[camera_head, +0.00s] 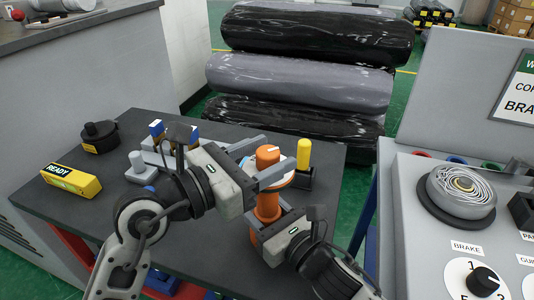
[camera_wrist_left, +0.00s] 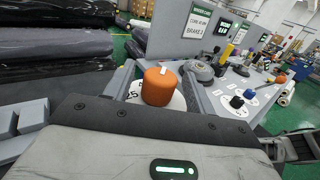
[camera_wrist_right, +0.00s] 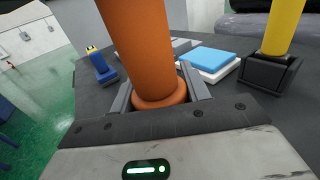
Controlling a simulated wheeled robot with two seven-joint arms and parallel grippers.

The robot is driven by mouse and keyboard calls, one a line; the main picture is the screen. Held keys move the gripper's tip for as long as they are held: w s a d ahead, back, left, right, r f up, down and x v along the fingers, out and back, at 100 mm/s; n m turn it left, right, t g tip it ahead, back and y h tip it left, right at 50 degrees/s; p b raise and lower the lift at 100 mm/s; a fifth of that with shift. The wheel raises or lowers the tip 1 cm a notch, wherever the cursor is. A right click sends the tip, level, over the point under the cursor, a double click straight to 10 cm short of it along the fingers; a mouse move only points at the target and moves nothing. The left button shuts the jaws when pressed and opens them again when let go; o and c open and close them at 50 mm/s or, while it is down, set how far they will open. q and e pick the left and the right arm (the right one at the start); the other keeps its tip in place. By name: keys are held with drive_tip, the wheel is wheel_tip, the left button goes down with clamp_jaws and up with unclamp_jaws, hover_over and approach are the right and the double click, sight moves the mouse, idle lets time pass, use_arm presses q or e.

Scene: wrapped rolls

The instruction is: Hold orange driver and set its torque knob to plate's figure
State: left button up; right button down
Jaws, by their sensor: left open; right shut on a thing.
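The orange driver (camera_head: 267,205) stands upright over the dark table, its orange knob (camera_head: 267,155) on top above a white dial disc (camera_head: 283,180). My right gripper (camera_head: 269,222) is shut on the driver's body, which also shows between its fingers in the right wrist view (camera_wrist_right: 142,50). My left gripper (camera_head: 279,153) is open, its fingers on either side of the knob. In the left wrist view the knob (camera_wrist_left: 158,87) has a white mark on top; most dial figures are hidden. A plate (camera_head: 519,95) is cut off at right; in the left wrist view (camera_wrist_left: 197,24) its small text seems to read "40 NM".
A yellow driver (camera_head: 304,153) stands in a black holder close behind. A yellow READY box (camera_head: 71,180) and a black round part (camera_head: 99,135) lie at left. The grey panel (camera_head: 450,245) with a brake dial (camera_head: 482,281) stands at right. Wrapped rolls (camera_head: 300,85) lie behind.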

use_arm(q)
drive_tip(key=shift+w+d, duration=0.15)
drive_tip(key=c, duration=1)
drive_tip(key=shift+o, duration=0.2)
drive_tip(key=shift+m+g+h, duration=1.2)
drive_tip(key=shift+m+g, duration=0.4)
drive_tip(key=shift+g, duration=0.5)
drive_tip(key=o, duration=1)
drive_tip(key=shift+c, duration=0.2)
